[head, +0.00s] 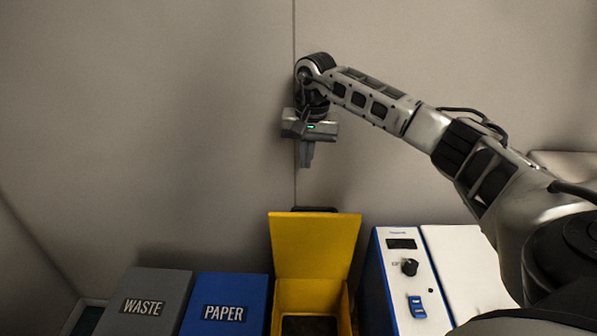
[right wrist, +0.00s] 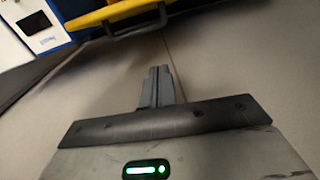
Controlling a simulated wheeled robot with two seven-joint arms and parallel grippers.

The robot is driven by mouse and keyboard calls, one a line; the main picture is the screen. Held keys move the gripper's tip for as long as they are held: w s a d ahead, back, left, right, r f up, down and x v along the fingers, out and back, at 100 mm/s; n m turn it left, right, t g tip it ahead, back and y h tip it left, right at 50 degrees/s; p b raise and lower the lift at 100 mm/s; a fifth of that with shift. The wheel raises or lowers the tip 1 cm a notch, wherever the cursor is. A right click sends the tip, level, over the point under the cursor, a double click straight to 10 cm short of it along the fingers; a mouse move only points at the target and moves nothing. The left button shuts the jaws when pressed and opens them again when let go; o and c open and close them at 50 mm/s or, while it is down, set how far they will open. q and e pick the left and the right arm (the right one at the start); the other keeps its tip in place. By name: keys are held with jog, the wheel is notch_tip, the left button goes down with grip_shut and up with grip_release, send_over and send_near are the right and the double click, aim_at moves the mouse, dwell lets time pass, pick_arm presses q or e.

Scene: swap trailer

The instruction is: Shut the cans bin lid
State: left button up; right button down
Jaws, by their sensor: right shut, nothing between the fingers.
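The cans bin is the yellow bin (head: 283,297) at the bottom middle of the head view. Its yellow lid (head: 316,244) stands raised and open at the back, with a dark handle (head: 315,209) at its top edge. No label shows on it. My right gripper (head: 306,163) is shut and empty, pointing down above the raised lid and apart from it. In the right wrist view the closed fingers (right wrist: 158,88) point toward the lid's yellow edge (right wrist: 110,16) and its dark handle (right wrist: 136,19). My left gripper is not in view.
A blue PAPER bin (head: 231,288) and a grey WASTE bin (head: 152,290) stand left of the yellow bin, both lids shut. A white and blue machine (head: 404,285) with a knob stands to the right. A plain wall (head: 150,120) rises behind.

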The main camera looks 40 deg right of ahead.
notch_tip(320, 180, down, 10)
jog(key=s+p, duration=0.1)
jog(key=s, duration=0.1)
jog(key=shift+r+h, duration=0.15)
jog(key=shift+h, duration=0.25)
dwell(0.4)
